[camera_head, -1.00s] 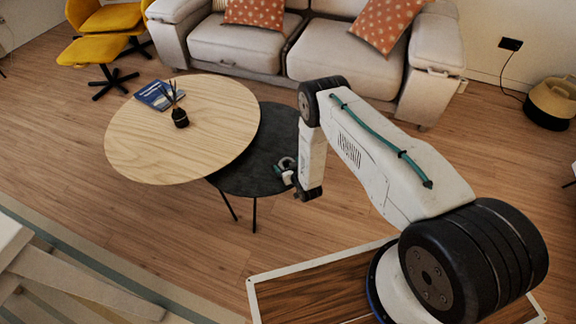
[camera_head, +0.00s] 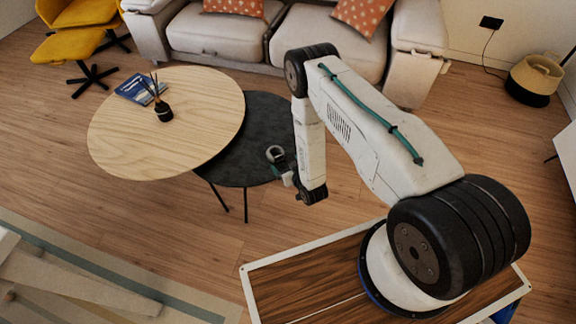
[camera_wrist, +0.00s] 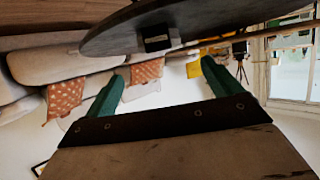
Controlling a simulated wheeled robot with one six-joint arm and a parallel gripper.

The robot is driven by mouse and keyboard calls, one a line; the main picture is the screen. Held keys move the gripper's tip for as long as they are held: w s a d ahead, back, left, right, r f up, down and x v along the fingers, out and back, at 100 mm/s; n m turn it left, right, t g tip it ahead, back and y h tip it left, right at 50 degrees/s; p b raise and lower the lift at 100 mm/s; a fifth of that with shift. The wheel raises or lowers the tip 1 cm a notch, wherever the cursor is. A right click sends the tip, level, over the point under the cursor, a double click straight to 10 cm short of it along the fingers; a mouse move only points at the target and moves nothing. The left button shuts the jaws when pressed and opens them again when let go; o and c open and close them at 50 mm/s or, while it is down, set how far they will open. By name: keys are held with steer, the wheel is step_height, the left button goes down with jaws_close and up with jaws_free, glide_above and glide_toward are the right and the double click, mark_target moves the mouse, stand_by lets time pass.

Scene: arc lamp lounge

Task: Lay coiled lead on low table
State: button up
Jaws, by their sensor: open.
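A small grey-and-dark ring, which looks like the coiled lead (camera_head: 275,153), shows over the dark low table (camera_head: 232,168), near its right side. It seems to lie on the top, though contact is hard to tell at this size. My gripper (camera_head: 281,172) is just below and right of the ring in the head view, close to the table's edge. In the wrist view my gripper (camera_wrist: 162,80) has its two green fingers spread wide with nothing between them. The dark table edge (camera_wrist: 205,28) crosses the top of that view.
A larger, round wooden table (camera_head: 140,128) overlaps the dark one at left, holding books (camera_head: 138,88) and a black reed diffuser (camera_head: 163,112). A sofa (camera_head: 222,42) stands behind, yellow seating (camera_head: 68,45) at far left, and a basket (camera_head: 532,82) at right. Floor right of the tables is clear.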

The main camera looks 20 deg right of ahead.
steer(key=w+r+g, duration=0.1)
steer(key=w+r, duration=0.2)
steer(key=r, duration=0.4)
steer(key=w+d+r+g+h, duration=0.1)
steer(key=w+r, duration=0.3)
steer(key=r, duration=0.3)
steer(key=w+r+g, duration=0.1)
steer(key=w+r, duration=0.2)
steer(key=r, duration=0.4)
steer(key=s+d+r+g, duration=0.1)
steer(key=s+r, duration=0.2)
steer(key=r, duration=0.6)
steer(key=s+d+r+m+g+h, duration=0.1)
steer(key=s+r, duration=0.3)
steer(key=r, duration=0.5)
steer(key=s+d+r+g, duration=0.1)
steer(key=s+r+g, duration=0.15)
steer(key=r, duration=0.55)
steer(key=s+r+g, duration=0.1)
steer(key=s+r, duration=0.4)
steer(key=s, duration=0.6)
steer(key=s+r+g, duration=0.2)
steer(key=s+r, duration=0.3)
steer(key=s, duration=0.7)
steer(key=s+r+g, duration=0.1)
steer(key=s+r, duration=0.4)
steer(key=s, duration=0.7)
steer(key=shift+s+d+r+m, duration=0.2)
steer(key=shift+s+d+m, duration=0.1)
steer(key=shift+m, duration=0.1)
